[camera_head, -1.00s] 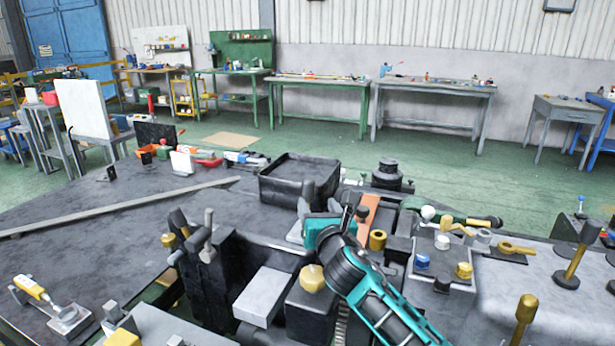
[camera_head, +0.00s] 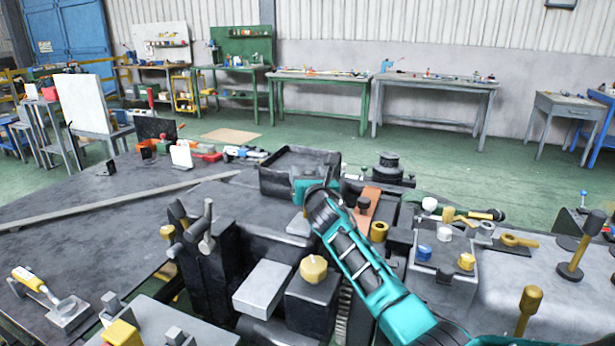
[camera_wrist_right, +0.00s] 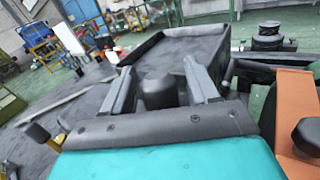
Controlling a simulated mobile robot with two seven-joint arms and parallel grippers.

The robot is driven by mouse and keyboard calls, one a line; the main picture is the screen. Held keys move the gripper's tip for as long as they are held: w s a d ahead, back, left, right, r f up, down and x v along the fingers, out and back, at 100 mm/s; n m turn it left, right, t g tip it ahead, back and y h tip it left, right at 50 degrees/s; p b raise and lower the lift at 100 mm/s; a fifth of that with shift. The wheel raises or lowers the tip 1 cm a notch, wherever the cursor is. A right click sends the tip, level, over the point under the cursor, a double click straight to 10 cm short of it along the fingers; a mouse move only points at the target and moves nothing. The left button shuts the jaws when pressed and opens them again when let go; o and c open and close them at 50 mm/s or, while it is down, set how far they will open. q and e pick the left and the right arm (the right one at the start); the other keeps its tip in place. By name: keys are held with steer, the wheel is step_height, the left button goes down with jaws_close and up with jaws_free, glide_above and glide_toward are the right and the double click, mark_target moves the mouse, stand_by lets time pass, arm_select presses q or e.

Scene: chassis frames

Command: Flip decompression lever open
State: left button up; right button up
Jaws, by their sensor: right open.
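My right arm reaches in from the lower right in the head view, and its gripper (camera_head: 309,190) is just in front of the black bin, its fingers mostly hidden there. In the right wrist view the two grey fingers (camera_wrist_right: 159,68) stand apart with nothing gripped. A dark rounded part (camera_wrist_right: 158,92) shows between them. An orange bar (camera_head: 367,205) with a black knob (camera_head: 363,204) is right of the gripper; it also shows in the wrist view (camera_wrist_right: 292,95). A yellow-handled lever (camera_head: 29,280) sits on a small metal base at the left. I cannot tell which part is the decompression lever.
The black bin (camera_head: 276,185) lies beyond the gripper. A black block with upright grey levers (camera_head: 205,228), a yellow-knobbed block (camera_head: 313,268) and a grey block (camera_head: 262,289) crowd the front. Yellow posts (camera_head: 526,310) stand at right.

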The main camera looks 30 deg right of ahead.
steer(key=shift+c, duration=0.3)
jaws_close()
stand_by(0.3)
